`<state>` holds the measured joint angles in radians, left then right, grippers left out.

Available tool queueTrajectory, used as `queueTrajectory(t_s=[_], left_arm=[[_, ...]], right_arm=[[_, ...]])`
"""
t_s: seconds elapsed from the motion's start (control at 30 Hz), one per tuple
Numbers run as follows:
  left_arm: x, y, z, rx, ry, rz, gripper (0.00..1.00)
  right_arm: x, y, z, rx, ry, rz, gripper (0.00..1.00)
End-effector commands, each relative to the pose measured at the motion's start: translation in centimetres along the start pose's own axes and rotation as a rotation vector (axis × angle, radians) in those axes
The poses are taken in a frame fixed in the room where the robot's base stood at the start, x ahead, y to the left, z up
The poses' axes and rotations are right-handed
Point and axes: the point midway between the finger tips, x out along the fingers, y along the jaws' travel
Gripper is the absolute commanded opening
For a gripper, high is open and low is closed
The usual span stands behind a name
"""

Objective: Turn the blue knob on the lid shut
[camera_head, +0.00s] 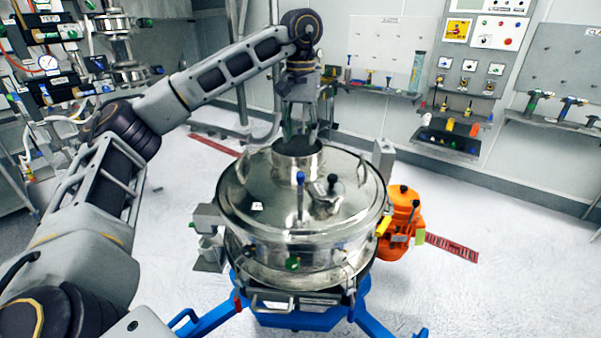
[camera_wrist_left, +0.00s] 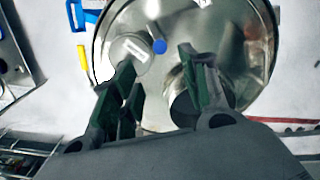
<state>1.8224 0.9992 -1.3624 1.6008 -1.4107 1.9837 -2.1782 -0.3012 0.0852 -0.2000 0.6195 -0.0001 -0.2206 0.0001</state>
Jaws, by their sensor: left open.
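The blue knob (camera_head: 300,177) stands on a thin upright stem on the front part of the round steel lid (camera_head: 262,222). It also shows in the left wrist view (camera_wrist_left: 159,47), beyond and between my fingertips. My left gripper (camera_head: 298,135) hangs down over the lid's back part, just above the short steel cylinder with a dark opening (camera_head: 298,150). In the left wrist view its fingers (camera_wrist_left: 157,62) are apart with nothing between them. The gripper is behind the knob and apart from it. My right gripper is not in view.
A small hatch with a black knob (camera_head: 332,180) sits on the lid right of the blue knob. The sifter stands on a blue frame (camera_head: 300,318). An orange unit (camera_head: 402,215) is at its right. Tool shelves line the back wall; open floor surrounds the frame.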

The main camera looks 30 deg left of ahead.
Motion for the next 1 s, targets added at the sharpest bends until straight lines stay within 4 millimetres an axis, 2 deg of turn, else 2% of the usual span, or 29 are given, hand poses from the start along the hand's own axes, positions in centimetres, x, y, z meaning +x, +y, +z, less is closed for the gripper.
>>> queueTrajectory(t_s=[0.7, 1.0], left_arm=[[9.2, -0.1, 0.0, -0.001, -0.001, 0.0, 0.45], [11.7, -0.1, 0.0, -0.002, -0.001, 0.001, 0.45]], right_arm=[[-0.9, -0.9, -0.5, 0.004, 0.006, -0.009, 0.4], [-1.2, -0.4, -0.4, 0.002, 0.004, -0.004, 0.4]])
